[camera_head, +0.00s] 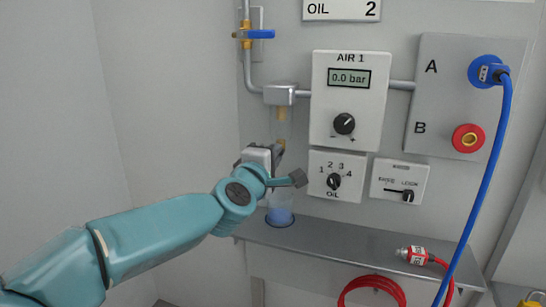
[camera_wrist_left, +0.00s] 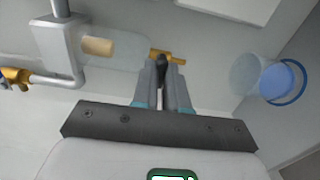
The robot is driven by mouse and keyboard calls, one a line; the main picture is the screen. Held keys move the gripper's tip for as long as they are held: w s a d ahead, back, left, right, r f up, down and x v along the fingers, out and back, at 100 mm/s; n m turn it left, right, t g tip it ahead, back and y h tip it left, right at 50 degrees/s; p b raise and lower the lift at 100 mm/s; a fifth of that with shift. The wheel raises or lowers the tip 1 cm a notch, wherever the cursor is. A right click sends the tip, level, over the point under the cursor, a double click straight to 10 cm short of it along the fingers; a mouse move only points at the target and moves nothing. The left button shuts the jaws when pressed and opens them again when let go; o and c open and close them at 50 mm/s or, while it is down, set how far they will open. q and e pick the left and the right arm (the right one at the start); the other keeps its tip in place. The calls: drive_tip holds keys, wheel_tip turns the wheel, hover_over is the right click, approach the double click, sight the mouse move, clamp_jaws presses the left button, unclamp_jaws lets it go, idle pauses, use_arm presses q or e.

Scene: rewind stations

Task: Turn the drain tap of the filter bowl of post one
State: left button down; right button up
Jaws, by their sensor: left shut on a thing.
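The filter bowl (camera_head: 281,118) is a clear cylinder with a tan element inside, hanging under a grey block on the pipe. In the left wrist view, the bowl (camera_wrist_left: 126,48) lies sideways with the brass drain tap (camera_wrist_left: 174,57) at its end. The tap has a dark lever (camera_wrist_left: 161,66). My left gripper (camera_wrist_left: 162,84) is shut on this lever, its fingers on either side. In the head view my left gripper (camera_head: 278,150) is just under the bowl, and the wrist hides much of the tap. My right gripper is in neither view.
The AIR 1 panel (camera_head: 375,100) and OIL selector (camera_head: 336,176) are close to the right. A blue hose (camera_head: 487,170) hangs at the right. A red-hosed connector (camera_head: 413,255) lies on the shelf.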

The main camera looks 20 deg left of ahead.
use_arm(q)
drive_tip(key=c, duration=1.2)
unclamp_jaws()
drive_tip(key=shift+o, duration=0.2)
drive_tip(key=s+p, duration=0.1)
drive_tip(key=s, duration=1.5)
drive_tip(key=shift+s+a+p, duration=0.15)
drive_tip(key=shift+a+p, duration=0.15)
drive_tip(key=shift+p, duration=0.05)
